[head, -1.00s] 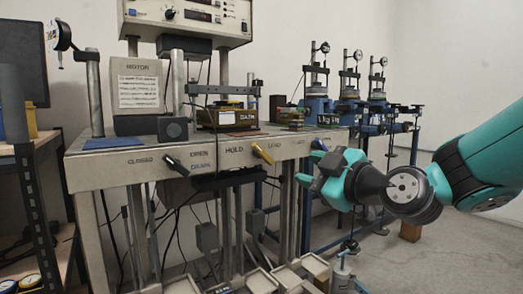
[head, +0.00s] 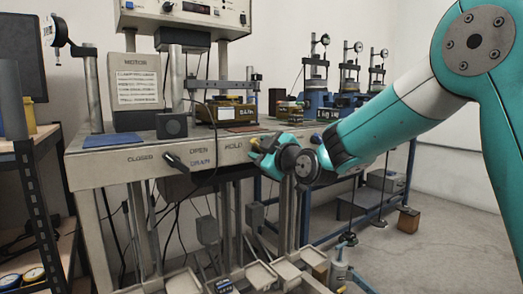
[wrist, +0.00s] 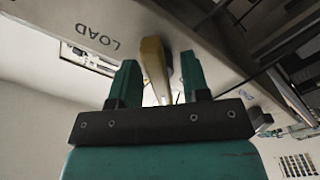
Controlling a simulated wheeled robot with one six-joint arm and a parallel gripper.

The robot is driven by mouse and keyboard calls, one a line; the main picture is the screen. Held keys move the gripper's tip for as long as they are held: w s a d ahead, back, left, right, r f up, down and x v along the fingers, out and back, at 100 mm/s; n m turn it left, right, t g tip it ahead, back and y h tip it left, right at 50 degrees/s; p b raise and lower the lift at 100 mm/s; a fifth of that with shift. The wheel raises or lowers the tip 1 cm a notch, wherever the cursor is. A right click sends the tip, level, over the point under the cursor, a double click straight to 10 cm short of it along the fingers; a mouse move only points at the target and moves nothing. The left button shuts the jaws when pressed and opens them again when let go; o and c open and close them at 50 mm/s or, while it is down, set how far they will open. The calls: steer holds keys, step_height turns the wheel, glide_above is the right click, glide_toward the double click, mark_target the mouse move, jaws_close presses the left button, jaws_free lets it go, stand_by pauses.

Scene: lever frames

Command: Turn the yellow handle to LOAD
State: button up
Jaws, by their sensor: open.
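The yellow handle (wrist: 156,68) shows in the wrist view, on the front panel of the grey machine. It stands between the two teal fingers of my gripper (wrist: 160,80), which are open around it, with a gap visible on the right side. The LOAD label (wrist: 98,35) appears upside down to the left of the handle.
A black handle (head: 175,161) sits on the same panel to the left, by the OPEN and DRAIN labels. Weighing pans (head: 262,275) are low at the front. A blue bench with dial instruments (head: 325,100) stands behind on the right. The floor at right is mostly clear.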

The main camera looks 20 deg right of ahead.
steer(key=shift+w+a, duration=0.1)
steer(key=shift+w, duration=0.1)
steer(key=shift+c, duration=0.2)
steer(key=c, duration=0.7)
